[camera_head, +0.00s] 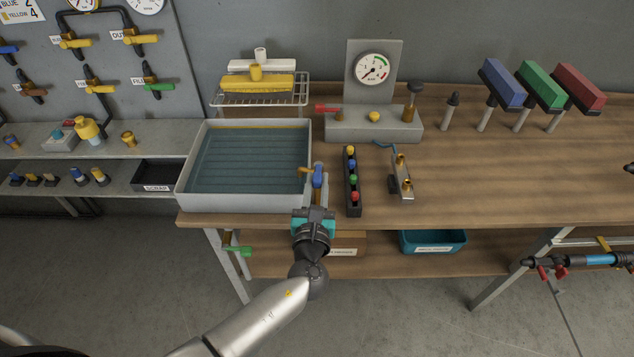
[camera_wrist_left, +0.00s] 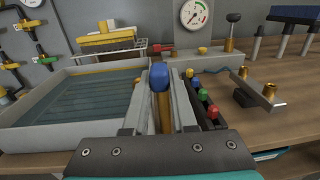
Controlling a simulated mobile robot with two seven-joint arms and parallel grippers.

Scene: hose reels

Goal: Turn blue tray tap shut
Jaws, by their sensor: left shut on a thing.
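The blue tap handle (camera_head: 319,174) stands at the right wall of the grey water tray (camera_head: 186,190). It also shows close up in the left wrist view (camera_wrist_left: 159,77), with a brass part (camera_wrist_left: 163,115) below it. My left gripper (camera_head: 316,196) is at the tap, its fingers on both sides of the handle. In the left wrist view my left gripper (camera_wrist_left: 160,95) is shut on the blue handle. Where the tap joins the tray is partly hidden by the fingers. My right gripper is not in view.
A black rack of coloured knobs (camera_head: 352,185) stands close right of the tap. A metal bracket with brass fittings (camera_head: 403,180) lies farther right. Behind are a gauge stand (camera_head: 375,122) and a wire rack (camera_head: 236,102). The bench's right front (camera_head: 500,205) is clear.

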